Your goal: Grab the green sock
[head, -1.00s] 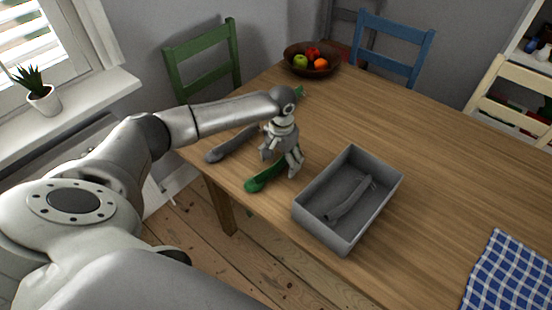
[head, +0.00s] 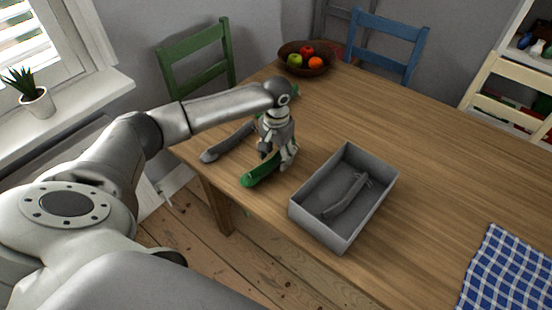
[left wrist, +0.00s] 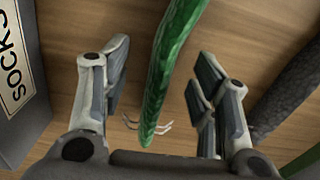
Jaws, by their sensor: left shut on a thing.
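A green sock (head: 262,171) lies near the left edge of the wooden table, its near end sticking out from under my left gripper (head: 277,160). The gripper points down and is shut on this sock. In the left wrist view the sock (left wrist: 172,65) runs between the fingers (left wrist: 160,95); the contact itself is not clear there. A second green piece (head: 293,91) shows partly behind my left wrist. My right gripper is not in view.
A grey sock (head: 228,143) lies left of the gripper. A fruit bowl (head: 303,66) stands at the back, a checked cloth (head: 508,270) at right.

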